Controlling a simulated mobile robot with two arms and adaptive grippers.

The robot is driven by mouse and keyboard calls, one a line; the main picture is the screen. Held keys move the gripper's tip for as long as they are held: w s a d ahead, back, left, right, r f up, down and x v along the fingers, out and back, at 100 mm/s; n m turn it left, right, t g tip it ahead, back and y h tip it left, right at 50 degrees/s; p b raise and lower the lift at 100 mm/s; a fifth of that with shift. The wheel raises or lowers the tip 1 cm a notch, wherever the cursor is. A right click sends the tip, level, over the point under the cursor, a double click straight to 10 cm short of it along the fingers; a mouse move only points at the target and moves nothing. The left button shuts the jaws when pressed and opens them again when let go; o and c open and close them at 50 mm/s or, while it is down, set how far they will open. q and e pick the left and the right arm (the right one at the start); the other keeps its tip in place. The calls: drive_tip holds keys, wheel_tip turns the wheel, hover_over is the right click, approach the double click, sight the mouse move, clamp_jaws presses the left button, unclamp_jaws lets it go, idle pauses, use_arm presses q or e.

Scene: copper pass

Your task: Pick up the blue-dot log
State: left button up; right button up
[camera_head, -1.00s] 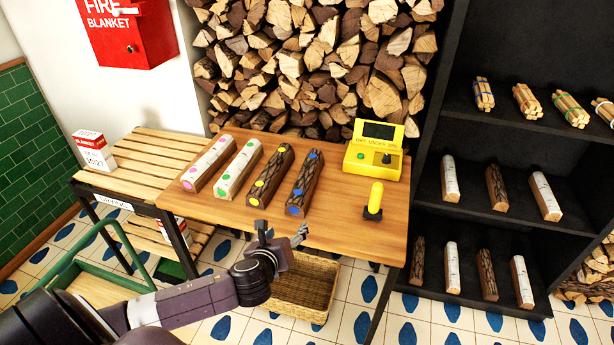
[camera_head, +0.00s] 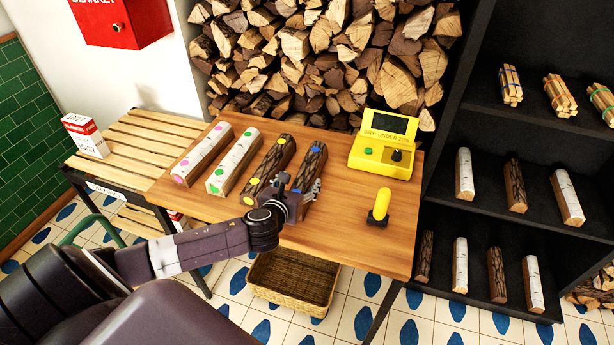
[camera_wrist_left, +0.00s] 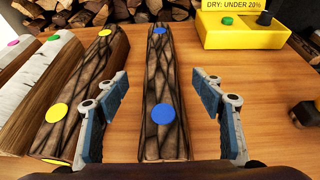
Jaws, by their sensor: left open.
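The blue-dot log (camera_head: 313,166) lies on the wooden table, the rightmost in a row of logs. It has dark furrowed bark and blue dots; its near end is hidden behind my left gripper in the head view. In the left wrist view the blue-dot log (camera_wrist_left: 163,85) runs lengthwise between the two fingers. My left gripper (camera_head: 302,197) is open at the log's near end, and it also shows in the left wrist view (camera_wrist_left: 163,108), one finger on each side with gaps to the log. My right gripper is not in view.
The yellow-dot log (camera_head: 271,168) lies close on the left, with green-dot (camera_head: 235,160) and pink-dot (camera_head: 203,153) logs beyond. A yellow meter (camera_head: 384,145) and a yellow-handled tool (camera_head: 380,206) stand right. A wicker basket (camera_head: 294,281) is below the table (camera_head: 345,225).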

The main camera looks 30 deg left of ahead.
sight(304, 176)
use_arm(q)
drive_tip(key=shift+x, duration=2.7)
drive_tip(key=shift+d, duration=0.1)
drive_tip(key=shift+c, duration=0.3)
clamp_jaws()
drive_tip(key=shift+w+r, duration=0.15)
